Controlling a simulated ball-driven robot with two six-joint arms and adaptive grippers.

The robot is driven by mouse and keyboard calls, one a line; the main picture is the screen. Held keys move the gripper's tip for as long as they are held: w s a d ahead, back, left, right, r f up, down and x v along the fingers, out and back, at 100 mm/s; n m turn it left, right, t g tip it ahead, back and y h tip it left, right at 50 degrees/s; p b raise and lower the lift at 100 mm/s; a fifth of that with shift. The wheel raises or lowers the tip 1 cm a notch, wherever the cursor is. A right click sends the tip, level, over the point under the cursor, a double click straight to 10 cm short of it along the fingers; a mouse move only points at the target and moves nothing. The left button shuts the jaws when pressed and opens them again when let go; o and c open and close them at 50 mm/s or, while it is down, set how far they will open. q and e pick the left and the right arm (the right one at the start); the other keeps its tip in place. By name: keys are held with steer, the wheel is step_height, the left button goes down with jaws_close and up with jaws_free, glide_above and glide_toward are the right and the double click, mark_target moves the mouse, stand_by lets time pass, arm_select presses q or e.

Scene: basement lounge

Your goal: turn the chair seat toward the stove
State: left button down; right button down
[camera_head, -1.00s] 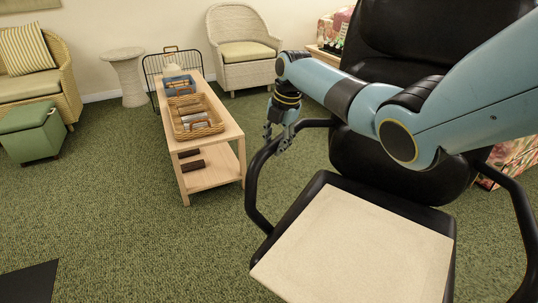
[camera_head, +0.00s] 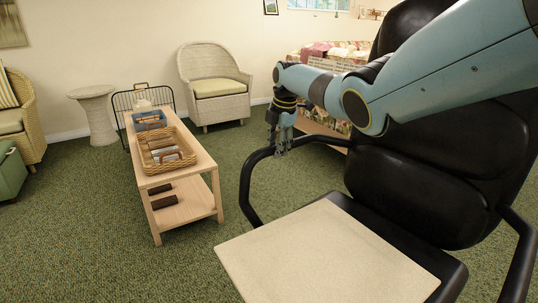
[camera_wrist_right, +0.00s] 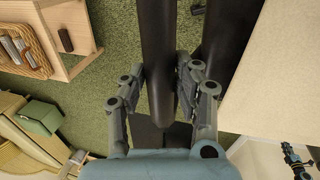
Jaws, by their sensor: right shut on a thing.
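The chair is black with a pale beige seat (camera_head: 320,258) and a tall dark backrest (camera_head: 440,150). The seat front points toward the lower left of the head view. My right gripper (camera_head: 279,145) is shut on the chair's black left-hand armrest (camera_head: 245,190). In the wrist view its fingers (camera_wrist_right: 160,85) are on either side of the dark armrest bar (camera_wrist_right: 158,40), with the seat (camera_wrist_right: 280,75) to the right. What looks like my left gripper (camera_wrist_right: 297,162) shows small at the lower right there; its jaws are unclear. I see no stove.
A wooden table (camera_head: 205,160) with a wicker basket (camera_head: 165,152) stands left of the chair. Green carpet (camera_head: 100,220) is open at the front left.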

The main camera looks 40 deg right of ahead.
steer(key=shift+d+m+b, duration=0.35)
steer(key=shift+d+m, duration=0.05)
steer(key=shift+d, duration=0.6)
steer(key=c, duration=0.9)
jaws_free()
steer(key=shift+c, duration=0.2)
steer(key=shift+r, duration=0.1)
steer(key=v, duration=1.2)
steer(key=shift+a, duration=0.1)
